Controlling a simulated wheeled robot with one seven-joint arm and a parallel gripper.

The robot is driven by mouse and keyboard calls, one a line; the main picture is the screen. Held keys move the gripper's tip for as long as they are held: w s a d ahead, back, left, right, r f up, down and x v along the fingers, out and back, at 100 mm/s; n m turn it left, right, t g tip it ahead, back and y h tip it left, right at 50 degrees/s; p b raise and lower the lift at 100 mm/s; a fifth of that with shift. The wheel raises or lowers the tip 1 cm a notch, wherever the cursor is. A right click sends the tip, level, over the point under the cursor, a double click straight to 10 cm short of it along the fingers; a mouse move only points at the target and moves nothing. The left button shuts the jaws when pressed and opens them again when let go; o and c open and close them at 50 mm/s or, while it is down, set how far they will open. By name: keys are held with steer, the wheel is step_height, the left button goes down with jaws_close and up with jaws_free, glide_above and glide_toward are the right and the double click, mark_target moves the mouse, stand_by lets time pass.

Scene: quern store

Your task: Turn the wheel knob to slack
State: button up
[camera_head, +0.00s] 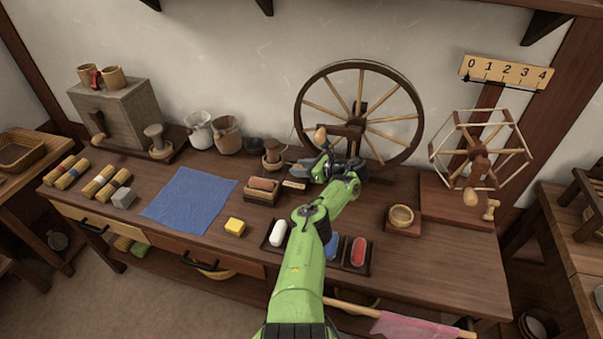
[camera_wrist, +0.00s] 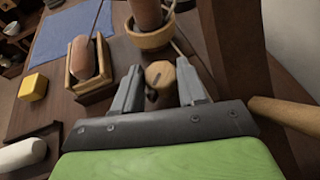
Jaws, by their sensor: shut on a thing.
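A large dark-rimmed spoked wheel (camera_head: 360,108) stands upright against the wall at the back of the bench. A small pale wooden knob (camera_wrist: 160,76) with a dark mark on its face shows in the wrist view. My gripper (camera_wrist: 158,88) has its two grey fingers on either side of this knob and is shut on it. In the head view my gripper (camera_head: 315,166) is low in front of the wheel's left side, and its jaws and my arm hide the knob. Which setting the knob points to cannot be read.
A wooden box with a reddish block (camera_head: 263,184) and a small cup (camera_head: 272,162) stand close left of my gripper. A pale wooden handle (camera_head: 320,135) sticks out just above it.

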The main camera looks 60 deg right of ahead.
mark_target(297, 166)
steer(key=shift+r, duration=0.15)
steer(key=o, duration=1)
steer(key=p+v, duration=0.1)
steer(key=v, duration=0.2)
steer(key=shift+d+r+p, duration=0.1)
steer(key=shift+d+p, duration=0.05)
steer(key=shift+p, duration=0.2)
steer(key=s, duration=0.7)
steer(key=s+a+p, duration=0.1)
steer(key=s, duration=0.3)
steer(key=shift+s+a, duration=0.1)
steer(key=shift+s, duration=0.35)
steer(key=shift+f, duration=0.25)
